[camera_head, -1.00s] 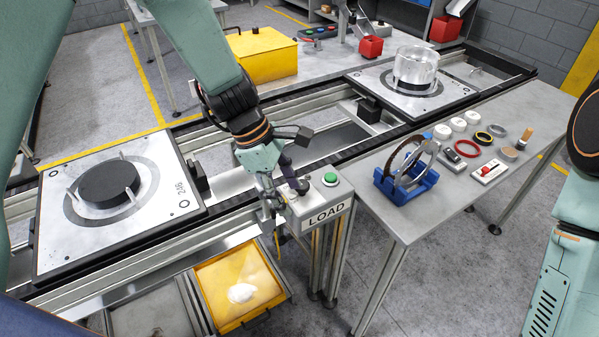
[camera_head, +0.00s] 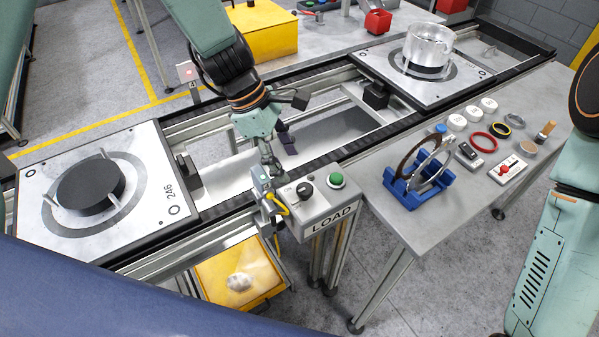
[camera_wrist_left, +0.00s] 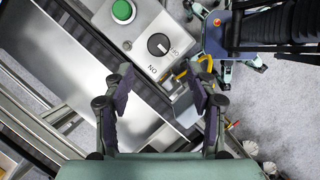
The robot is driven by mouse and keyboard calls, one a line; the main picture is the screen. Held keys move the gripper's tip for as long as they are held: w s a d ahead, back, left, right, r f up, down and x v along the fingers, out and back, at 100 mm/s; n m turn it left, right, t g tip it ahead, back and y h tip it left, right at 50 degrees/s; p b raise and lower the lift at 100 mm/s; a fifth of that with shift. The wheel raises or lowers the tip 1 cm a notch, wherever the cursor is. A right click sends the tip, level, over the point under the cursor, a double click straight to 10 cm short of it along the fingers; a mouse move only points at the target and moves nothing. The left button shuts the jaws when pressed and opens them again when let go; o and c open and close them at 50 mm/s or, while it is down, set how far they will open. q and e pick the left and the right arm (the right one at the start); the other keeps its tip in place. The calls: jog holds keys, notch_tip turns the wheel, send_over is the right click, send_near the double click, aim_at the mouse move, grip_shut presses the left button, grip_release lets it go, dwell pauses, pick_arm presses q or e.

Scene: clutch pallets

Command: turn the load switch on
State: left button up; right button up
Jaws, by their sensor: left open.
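The load switch is a black rotary knob (camera_head: 305,190) on top of the grey box with the LOAD label (camera_head: 332,218). It shows uncovered in the left wrist view (camera_wrist_left: 158,44), with a pale mark on it and lettering beside it. A green button (camera_head: 337,179) sits beside the knob. My left gripper (camera_head: 277,152) is open and empty, on the far left side of the box and apart from the knob. In the wrist view its two fingers (camera_wrist_left: 164,88) stand apart below the knob. My right gripper is out of view.
A conveyor with a numbered pallet (camera_head: 140,215) and another pallet (camera_head: 400,85) runs behind the box. A grey table (camera_head: 400,228) with a blue stand (camera_head: 410,192) and small parts is at right. A yellow bin (camera_head: 225,265) is below.

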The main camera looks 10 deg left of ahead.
aim_at(304, 188)
pick_arm(q)
jog(key=x, duration=0.6)
jog(key=shift+s+d+f, duration=0.15)
jog(key=shift+d+f, duration=0.05)
jog(key=shift+d, duration=0.05)
jog(key=shift+w+d+f, duration=0.2)
jog(key=shift+f, duration=0.15)
jog(key=shift+w+d+f, duration=0.2)
jog(key=shift+f, duration=0.2)
jog(key=shift+s+a+r, duration=0.1)
jog(key=shift+s+r, duration=0.05)
jog(key=shift+s, duration=0.15)
jog(key=shift+c, duration=1)
jog(key=shift+w, duration=0.2)
jog(key=c, duration=0.9)
